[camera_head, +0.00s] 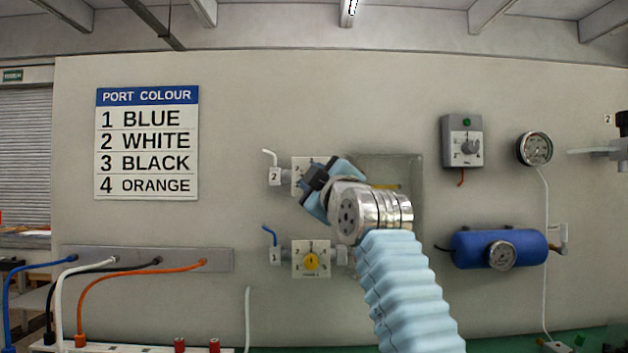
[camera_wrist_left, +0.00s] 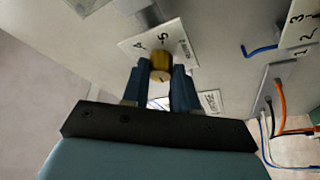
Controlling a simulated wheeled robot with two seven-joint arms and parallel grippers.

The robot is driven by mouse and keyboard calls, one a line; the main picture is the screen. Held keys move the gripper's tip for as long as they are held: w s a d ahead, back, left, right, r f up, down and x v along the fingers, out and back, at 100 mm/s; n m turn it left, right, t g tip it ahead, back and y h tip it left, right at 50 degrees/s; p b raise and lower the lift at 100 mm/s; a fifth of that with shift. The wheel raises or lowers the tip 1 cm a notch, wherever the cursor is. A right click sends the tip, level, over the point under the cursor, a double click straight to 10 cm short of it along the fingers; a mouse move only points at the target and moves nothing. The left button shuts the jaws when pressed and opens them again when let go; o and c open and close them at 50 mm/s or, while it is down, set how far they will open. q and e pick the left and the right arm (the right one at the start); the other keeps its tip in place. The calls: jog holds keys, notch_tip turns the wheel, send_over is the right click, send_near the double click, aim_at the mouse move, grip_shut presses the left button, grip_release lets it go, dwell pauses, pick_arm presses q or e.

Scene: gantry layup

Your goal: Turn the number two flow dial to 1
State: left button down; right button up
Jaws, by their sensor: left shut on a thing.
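The number two flow dial (camera_head: 300,180) is on a white plate on the wall, right of the tag marked 2 (camera_head: 275,176). My left gripper (camera_head: 318,180) is in front of it and hides most of its face. In the left wrist view the yellow knob (camera_wrist_left: 161,62) sits between the two blue fingers of my left gripper (camera_wrist_left: 160,80), which are shut on it. The digits 4 and 5 show on the plate (camera_wrist_left: 135,44) above the knob. The knob's pointer and the setting cannot be read. My right gripper is in neither view.
Below is the number one dial (camera_head: 311,260) with a yellow knob. A grey switch box (camera_head: 462,140), a gauge (camera_head: 534,149) and a blue tank (camera_head: 490,247) are to the right. The port colour sign (camera_head: 147,142) and a hose strip (camera_head: 150,260) are to the left.

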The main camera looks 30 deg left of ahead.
pick_arm(q)
jog(key=shift+r+n+g+h, duration=0.1)
jog(key=shift+n+g+h, duration=0.4)
jog(key=shift+n, duration=1.4)
jog(key=shift+r+n+g+h, duration=0.1)
jog(key=shift+n+g, duration=0.7)
jog(key=shift+n, duration=1.1)
jog(key=c, duration=0.9)
grip_release()
jog(key=shift+o, duration=0.2)
jog(key=shift+d, duration=0.1)
jog(key=b+v, duration=0.2)
jog(key=v, duration=1.1)
jog(key=shift+s+d, duration=0.25)
jog(key=shift+d, duration=0.05)
